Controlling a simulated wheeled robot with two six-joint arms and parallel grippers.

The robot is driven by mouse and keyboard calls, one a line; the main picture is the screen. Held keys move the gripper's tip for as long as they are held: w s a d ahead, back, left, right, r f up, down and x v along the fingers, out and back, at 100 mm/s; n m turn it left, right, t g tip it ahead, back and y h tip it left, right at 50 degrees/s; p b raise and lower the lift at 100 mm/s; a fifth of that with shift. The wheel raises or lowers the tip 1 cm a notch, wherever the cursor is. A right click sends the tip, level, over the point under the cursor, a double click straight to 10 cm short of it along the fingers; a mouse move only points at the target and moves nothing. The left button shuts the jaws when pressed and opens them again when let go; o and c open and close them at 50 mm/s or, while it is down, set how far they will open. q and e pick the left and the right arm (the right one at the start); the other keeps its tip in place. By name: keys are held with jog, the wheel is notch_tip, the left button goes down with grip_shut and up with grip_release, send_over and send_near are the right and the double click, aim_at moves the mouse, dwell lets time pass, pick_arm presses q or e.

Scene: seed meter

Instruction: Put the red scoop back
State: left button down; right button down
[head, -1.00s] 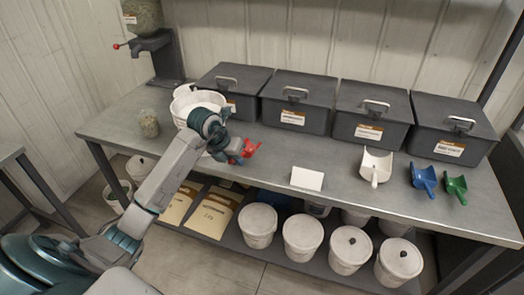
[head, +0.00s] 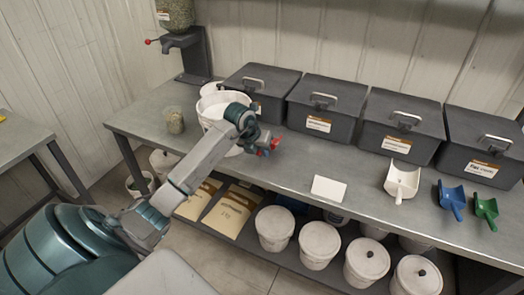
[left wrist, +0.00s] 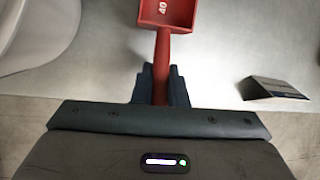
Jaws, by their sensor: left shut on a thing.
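The red scoop (left wrist: 168,15) is in my left gripper (left wrist: 160,88), which is shut on its handle. In the left wrist view the scoop's bowl, marked 40, points away from the gripper. A white scoop (head: 402,180), a blue scoop (head: 452,199) and a green scoop (head: 486,209) lie on the right part of the bench. My right gripper is not in view.
Several dark lidded bins (head: 325,105) line the back of the bench.

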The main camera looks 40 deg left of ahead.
pick_arm(q)
jog(key=shift+w+a+f, duration=0.1)
jog(key=shift+w+a, duration=0.45)
jog(key=shift+w, duration=0.3)
jog(key=shift+f+p, duration=0.25)
jog(key=shift+p, duration=0.1)
notch_tip(320, 180, down, 2)
jog(key=shift+f+p, duration=0.1)
jog(key=shift+p, duration=0.55)
jog(key=shift+f, duration=0.6)
jog(key=c, duration=1.4)
grip_release()
jog(key=shift+c, duration=0.2)
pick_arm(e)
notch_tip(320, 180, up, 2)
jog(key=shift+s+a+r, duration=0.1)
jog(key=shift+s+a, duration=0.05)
